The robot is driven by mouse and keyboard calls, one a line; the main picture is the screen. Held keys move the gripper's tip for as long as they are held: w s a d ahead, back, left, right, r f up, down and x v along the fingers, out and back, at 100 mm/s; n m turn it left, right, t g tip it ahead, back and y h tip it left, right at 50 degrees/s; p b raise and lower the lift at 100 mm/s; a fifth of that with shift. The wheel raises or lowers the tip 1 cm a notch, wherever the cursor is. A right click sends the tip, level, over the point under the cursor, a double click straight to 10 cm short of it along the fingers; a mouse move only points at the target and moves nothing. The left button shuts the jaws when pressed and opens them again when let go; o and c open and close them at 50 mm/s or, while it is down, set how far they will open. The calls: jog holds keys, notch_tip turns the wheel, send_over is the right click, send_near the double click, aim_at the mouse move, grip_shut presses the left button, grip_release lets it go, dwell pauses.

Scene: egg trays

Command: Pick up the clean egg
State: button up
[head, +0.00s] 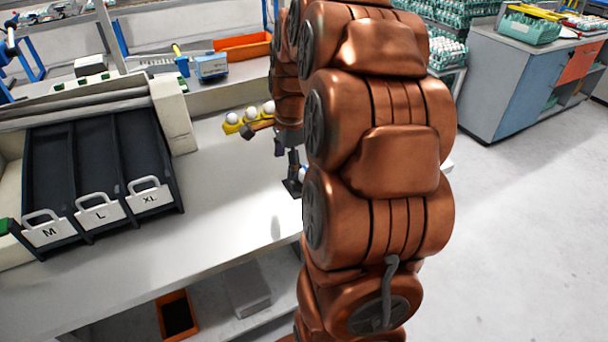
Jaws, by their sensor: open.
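A yellow egg holder (231,128) stands on the white worktop, left of my arm. It bears a few pale eggs: a left egg (232,118), a middle egg (251,113) and a right egg (268,107). They are too small to tell which is clean. My gripper (264,139) is open at the near side of the holder, its dark fingers apart. I see nothing held between them. My copper arm hides the right side of the holder and part of the gripper.
A dark sorting rack (90,165) with lanes labelled M, L and XL stands at left on the worktop (220,200). A small black stand (292,186) is beside my arm. An orange bin (243,47) is behind.

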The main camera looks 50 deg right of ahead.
aim_at(305, 168)
jog(key=d+m, duration=0.1)
jog(key=d, duration=0.1)
jog(key=d+f+m, duration=0.1)
jog(key=d+m, duration=0.1)
jog(key=d, duration=0.1)
jog(key=d+m, duration=0.1)
jog(key=d, duration=0.2)
jog(key=shift+w+d+f+m+t, duration=0.1)
jog(key=shift+w+f+m+t, duration=0.1)
jog(key=shift+w+m+t, duration=0.1)
jog(key=shift+d+f, duration=0.1)
jog(key=shift+f, duration=0.15)
jog(key=shift+w+f+p, duration=0.15)
jog(key=shift+f+p, duration=0.3)
jog(key=shift+f, duration=0.75)
jog(key=f, duration=0.1)
jog(key=f+p, duration=0.1)
jog(key=f, duration=0.1)
jog(key=shift+w+a+f+p, duration=0.15)
jog(key=shift+a+f+p, duration=0.15)
jog(key=shift+f+p, duration=0.1)
jog(key=shift+w+d+f, duration=0.1)
jog(key=shift+f, duration=0.35)
jog(key=c, duration=0.8)
